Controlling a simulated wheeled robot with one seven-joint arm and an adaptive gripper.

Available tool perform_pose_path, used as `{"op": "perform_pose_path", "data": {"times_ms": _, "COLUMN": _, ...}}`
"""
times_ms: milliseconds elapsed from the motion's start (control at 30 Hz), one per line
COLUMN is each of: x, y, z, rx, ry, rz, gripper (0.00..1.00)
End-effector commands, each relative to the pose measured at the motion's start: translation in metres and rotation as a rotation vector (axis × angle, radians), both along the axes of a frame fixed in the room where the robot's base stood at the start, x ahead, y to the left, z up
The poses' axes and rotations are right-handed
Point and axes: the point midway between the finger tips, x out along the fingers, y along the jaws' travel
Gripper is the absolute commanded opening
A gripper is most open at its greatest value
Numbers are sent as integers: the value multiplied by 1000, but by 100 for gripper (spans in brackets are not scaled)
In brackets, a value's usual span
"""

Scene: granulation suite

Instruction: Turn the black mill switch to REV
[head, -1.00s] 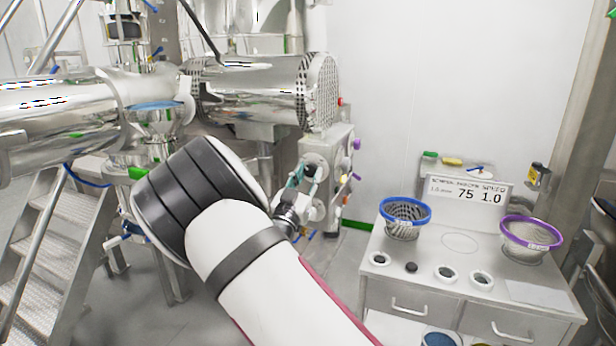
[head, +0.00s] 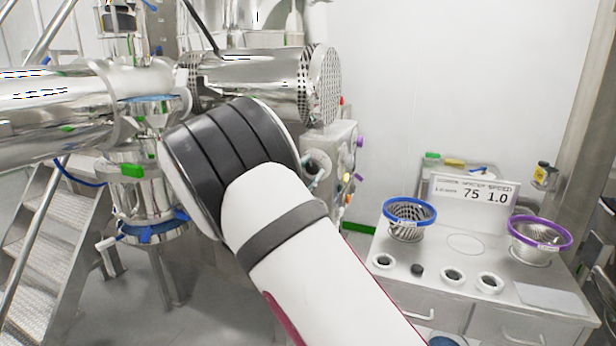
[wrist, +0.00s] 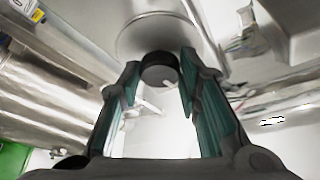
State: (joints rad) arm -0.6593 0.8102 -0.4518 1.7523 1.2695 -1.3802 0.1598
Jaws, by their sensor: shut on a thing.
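The black switch (wrist: 160,73) is a round dark knob at the top middle of the wrist view, in front of a pale round plate (wrist: 150,32). My gripper (wrist: 160,80) has its two teal-padded fingers on either side of the knob and is shut on it. No REV marking is readable, and I cannot tell which way the switch points. In the head view my arm hides most of the gripper and the switch; the steel control box (head: 338,140) shows just behind the arm.
Purple and yellow controls sit on the box's right side. To the right is a steel bench (head: 455,268) with a blue-rimmed basket (head: 409,212), a purple-rimmed basket (head: 540,236) and a sign (head: 474,192). Steel steps (head: 50,235) and process vessels stand left.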

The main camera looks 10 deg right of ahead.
Motion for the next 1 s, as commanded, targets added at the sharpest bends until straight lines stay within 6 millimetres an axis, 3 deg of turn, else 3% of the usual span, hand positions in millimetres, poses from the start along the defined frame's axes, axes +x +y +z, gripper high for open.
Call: {"op": "perform_pose_path", "data": {"times_ms": 1000, "x": 2, "y": 2, "z": 4, "rx": 706, "ry": -512, "rz": -1, "gripper": 3}}
